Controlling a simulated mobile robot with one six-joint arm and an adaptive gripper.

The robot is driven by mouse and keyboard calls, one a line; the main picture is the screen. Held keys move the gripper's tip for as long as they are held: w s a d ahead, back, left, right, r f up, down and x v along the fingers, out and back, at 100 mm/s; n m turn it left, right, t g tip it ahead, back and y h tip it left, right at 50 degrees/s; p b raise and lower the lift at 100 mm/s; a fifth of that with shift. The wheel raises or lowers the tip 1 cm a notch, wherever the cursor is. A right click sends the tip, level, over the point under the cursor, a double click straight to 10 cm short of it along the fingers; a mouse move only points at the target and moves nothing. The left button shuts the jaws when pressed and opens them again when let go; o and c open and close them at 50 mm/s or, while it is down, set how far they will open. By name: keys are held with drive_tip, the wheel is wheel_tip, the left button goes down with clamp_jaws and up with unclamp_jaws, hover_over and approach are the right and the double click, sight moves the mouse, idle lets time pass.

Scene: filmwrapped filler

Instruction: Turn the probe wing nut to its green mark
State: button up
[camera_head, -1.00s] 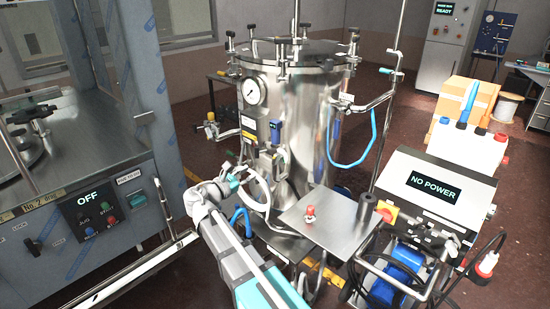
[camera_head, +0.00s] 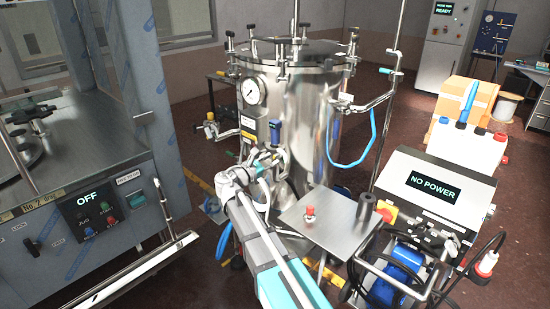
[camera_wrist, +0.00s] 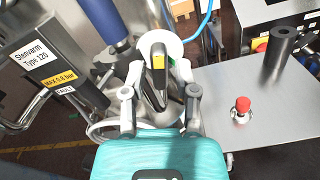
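The probe wing nut (camera_wrist: 158,62) is a dark bar with a yellow stripe, in front of a round white disc (camera_wrist: 160,37) in the wrist view. A small patch of green (camera_wrist: 179,64) shows at the disc's right side, partly behind a finger. The wing nut's bar points roughly up and down the picture, not at the green. My gripper (camera_wrist: 160,74) has its fingers apart, one on either side of the wing nut; whether either touches it I cannot tell. In the head view my gripper (camera_head: 265,160) is at the lower front of the steel tank (camera_head: 305,125), and the wing nut is hard to make out.
A steel side table (camera_head: 330,220) with a red-topped knob (camera_head: 309,213) and a dark cylinder (camera_head: 366,206) stands right of my arm. A blue handle (camera_wrist: 103,20) and a labelled steel part (camera_wrist: 45,70) are close on the left. A blue hose (camera_head: 350,163) hangs at the tank's right.

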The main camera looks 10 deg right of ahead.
sight(274, 158)
drive_tip(key=shift+x, duration=1.6)
clamp_jaws()
drive_tip(key=shift+a, duration=0.2)
drive_tip(key=shift+d, duration=0.15)
